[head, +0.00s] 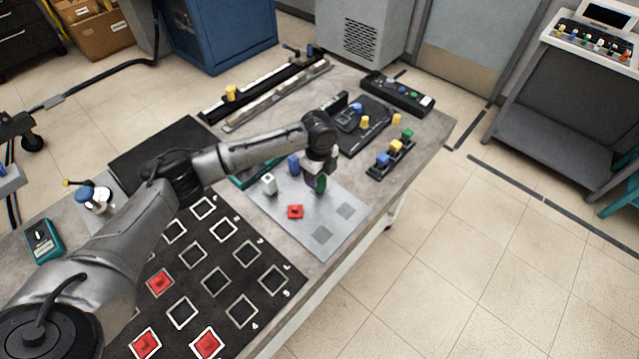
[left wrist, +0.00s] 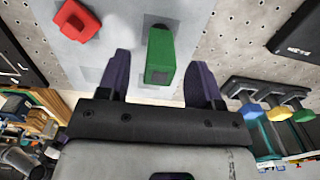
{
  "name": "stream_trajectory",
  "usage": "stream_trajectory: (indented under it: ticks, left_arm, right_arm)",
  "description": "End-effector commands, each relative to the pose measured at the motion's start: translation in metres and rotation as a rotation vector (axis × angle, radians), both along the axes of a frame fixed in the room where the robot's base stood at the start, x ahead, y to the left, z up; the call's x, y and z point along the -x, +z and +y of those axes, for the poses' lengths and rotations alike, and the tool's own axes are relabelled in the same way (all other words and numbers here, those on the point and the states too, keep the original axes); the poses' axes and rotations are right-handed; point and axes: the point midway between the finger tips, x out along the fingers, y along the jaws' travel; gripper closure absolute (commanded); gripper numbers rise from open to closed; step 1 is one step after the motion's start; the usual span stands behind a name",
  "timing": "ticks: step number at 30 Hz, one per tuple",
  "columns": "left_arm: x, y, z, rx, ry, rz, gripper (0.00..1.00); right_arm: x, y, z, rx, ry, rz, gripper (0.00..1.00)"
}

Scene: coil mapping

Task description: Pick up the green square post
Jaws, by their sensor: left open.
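The green square post (head: 321,184) stands on the grey plate (head: 335,205) on the table, right below my left gripper (head: 318,172) in the head view. In the left wrist view the green post (left wrist: 160,56) lies between the two purple fingers of my left gripper (left wrist: 157,75). There is a gap on both sides, so the gripper is open and empty. The post's lower part is partly hidden in the head view. My right gripper is not in view.
A red piece (head: 295,212), a white post (head: 269,184) and a blue post (head: 293,164) stand close by on the plate. A black board with white squares (head: 219,281) lies to the left. A rack with coloured pieces (head: 390,160) is to the right.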

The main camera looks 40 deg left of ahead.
Motion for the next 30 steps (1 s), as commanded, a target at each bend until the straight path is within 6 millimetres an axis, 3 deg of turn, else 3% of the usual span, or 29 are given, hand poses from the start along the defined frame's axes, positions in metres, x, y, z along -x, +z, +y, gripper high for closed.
stream_trajectory:
  ticks: [7, 15, 30]
  left_arm:
    - [0.001, -0.035, -0.002, 0.0, 0.0, 0.002, 0.4]
    - [0.001, -0.038, -0.002, -0.001, 0.0, 0.0, 0.4]
    - [0.001, -0.038, -0.002, -0.001, 0.0, 0.0, 0.87]
  right_arm:
    - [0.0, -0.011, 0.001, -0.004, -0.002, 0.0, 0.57]
    - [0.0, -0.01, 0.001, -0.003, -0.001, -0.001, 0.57]
    - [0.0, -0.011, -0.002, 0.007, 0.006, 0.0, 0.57]
